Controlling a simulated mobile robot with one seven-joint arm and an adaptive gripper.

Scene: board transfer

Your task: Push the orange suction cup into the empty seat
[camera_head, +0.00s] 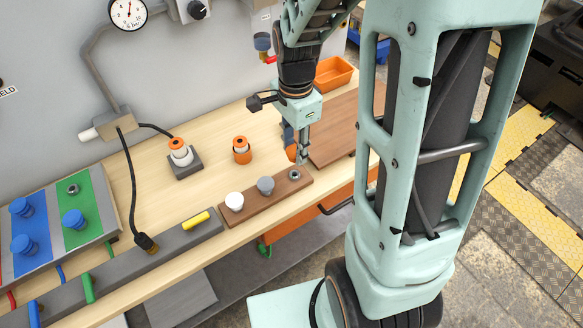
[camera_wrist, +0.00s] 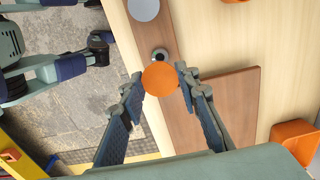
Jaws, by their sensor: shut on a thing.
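The orange suction cup (camera_wrist: 160,77) is held between the two fingertips of my gripper (camera_wrist: 161,84) in the wrist view. In the head view the cup (camera_head: 291,153) shows partly behind my gripper (camera_head: 299,153). A narrow brown board (camera_head: 250,207) carries a white cup (camera_head: 234,201), a grey cup (camera_head: 265,186) and the empty seat (camera_head: 294,174), a small metal ring at its right end. My gripper is just above and behind that end. In the wrist view the seat (camera_wrist: 160,53) shows just beyond the orange cup. I cannot tell the gap between cup and seat.
A wide brown board (camera_head: 340,118) lies right of my gripper, with an orange bin (camera_head: 333,72) behind it. An orange-topped holder (camera_head: 242,152) and an orange-and-white stack (camera_head: 180,152) stand to the left. A grey rail with a yellow bar (camera_head: 196,220) lies front left.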

